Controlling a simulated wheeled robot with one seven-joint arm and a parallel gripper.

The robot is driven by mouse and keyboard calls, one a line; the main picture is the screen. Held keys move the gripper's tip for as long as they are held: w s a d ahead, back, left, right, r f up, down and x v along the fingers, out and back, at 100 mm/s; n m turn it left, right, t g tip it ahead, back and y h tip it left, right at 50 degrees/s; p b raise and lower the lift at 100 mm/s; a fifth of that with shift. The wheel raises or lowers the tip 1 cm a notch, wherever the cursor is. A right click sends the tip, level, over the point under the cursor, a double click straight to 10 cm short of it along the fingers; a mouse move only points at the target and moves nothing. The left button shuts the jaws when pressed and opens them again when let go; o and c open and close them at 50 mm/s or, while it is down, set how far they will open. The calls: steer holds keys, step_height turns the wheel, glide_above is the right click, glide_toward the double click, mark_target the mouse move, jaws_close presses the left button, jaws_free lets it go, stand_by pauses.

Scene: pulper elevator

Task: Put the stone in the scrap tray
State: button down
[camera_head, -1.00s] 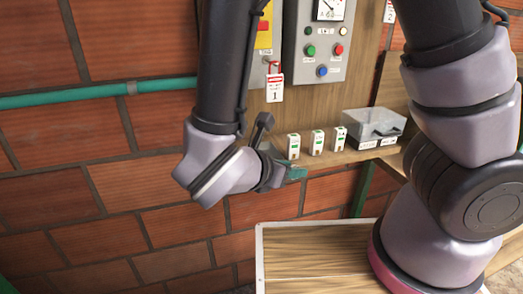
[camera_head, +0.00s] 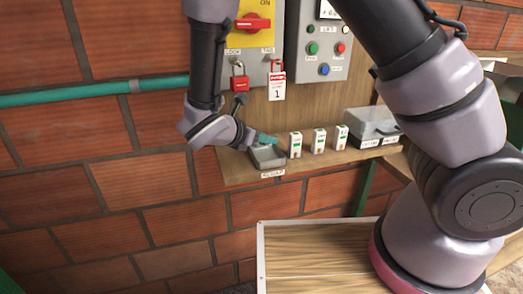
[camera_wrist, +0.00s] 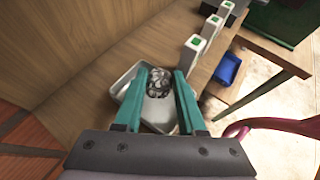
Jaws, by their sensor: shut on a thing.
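The stone (camera_wrist: 159,84) is a grey, rough lump between the teal fingertips of my gripper (camera_wrist: 161,75) in the wrist view. My gripper is shut on it. The scrap tray (camera_wrist: 127,98) is a shallow grey metal tray below and around the stone in that view. In the head view the tray (camera_head: 268,160) sits at the left end of the wooden shelf, with a label on its front. My gripper (camera_head: 264,138) is just above the tray's back part there. The stone cannot be made out in the head view. Whether it touches the tray is unclear.
Several white boxes with green marks (camera_head: 295,145) stand right of the tray. A grey lidded box (camera_head: 372,124) is farther right. A red padlock (camera_head: 240,79) and a tag (camera_head: 278,86) hang on the panel above. A wooden-topped surface (camera_head: 310,250) lies below.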

mark_target(263, 159)
steer(key=shift+f, duration=0.65)
steer(key=shift+w+a+f, duration=0.1)
steer(key=shift+w+f, duration=0.1)
steer(key=shift+f, duration=0.55)
steer(key=shift+w+f, duration=0.15)
steer(key=shift+f, duration=0.6)
steer(key=shift+f, duration=0.15)
steer(key=shift+c, duration=2.4)
jaws_free()
steer(key=shift+s+a+r, duration=0.1)
steer(key=shift+r, duration=0.1)
steer(key=v, duration=1.1)
steer(key=shift+s+a, duration=0.25)
steer(key=shift+r, duration=0.15)
